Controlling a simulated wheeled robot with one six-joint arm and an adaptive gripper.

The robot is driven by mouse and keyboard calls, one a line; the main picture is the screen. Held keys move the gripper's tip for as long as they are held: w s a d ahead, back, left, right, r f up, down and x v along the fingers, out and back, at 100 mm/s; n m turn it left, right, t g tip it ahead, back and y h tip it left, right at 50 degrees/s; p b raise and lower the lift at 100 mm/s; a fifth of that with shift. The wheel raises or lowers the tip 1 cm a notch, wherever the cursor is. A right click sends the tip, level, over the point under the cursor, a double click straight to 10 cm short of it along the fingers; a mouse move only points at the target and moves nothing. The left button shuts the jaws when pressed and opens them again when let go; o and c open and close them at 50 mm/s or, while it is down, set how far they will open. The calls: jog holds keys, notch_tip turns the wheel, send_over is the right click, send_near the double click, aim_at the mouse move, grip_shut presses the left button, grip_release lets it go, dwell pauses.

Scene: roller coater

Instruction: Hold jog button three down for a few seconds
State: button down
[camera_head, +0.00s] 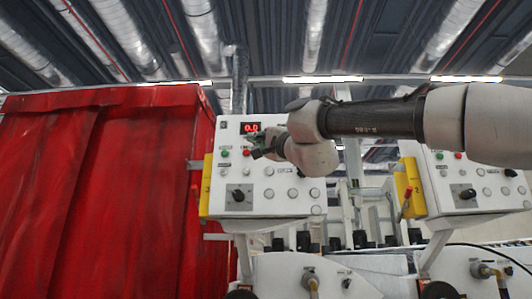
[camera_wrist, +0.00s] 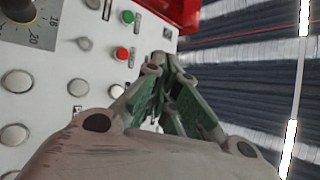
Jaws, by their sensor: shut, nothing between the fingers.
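A white control panel (camera_head: 225,203) with a red 0.0 display (camera_head: 251,127) stands at the middle in the head view. It carries a green button, a red button, several round pale buttons (camera_head: 292,193) and a black knob (camera_head: 238,195). Jog button three cannot be singled out; the labels are too small to read. My gripper (camera_head: 251,142) is in front of the panel's upper part, just below the display, and covers part of it. In the wrist view my gripper (camera_wrist: 165,65) is shut and empty, beside the panel's face. Contact with any button cannot be told.
A red curtain-like cover (camera_head: 100,190) fills the left. A second white panel (camera_head: 480,195) stands at the right, with yellow side pieces (camera_head: 408,188) nearby. The wrist view shows the green button (camera_wrist: 127,17), the red button (camera_wrist: 122,54) and pale buttons (camera_wrist: 17,81).

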jog(key=shift+w+d+r+m+t+h, duration=0.1)
jog(key=shift+d+r+m+t+h, duration=0.15)
jog(key=shift+d+m+t, duration=0.25)
jog(key=shift+d+r+m+t+h, duration=0.25)
jog(key=shift+m+t, duration=0.05)
jog(key=shift+m, duration=0.4)
jog(key=shift+w, duration=0.15)
jog(key=w, duration=0.8)
jog(key=shift+w+d, duration=0.2)
jog(key=shift+w, duration=0.1)
jog(key=shift+w, duration=0.1)
dwell(0.4)
jog(key=shift+w, duration=0.3)
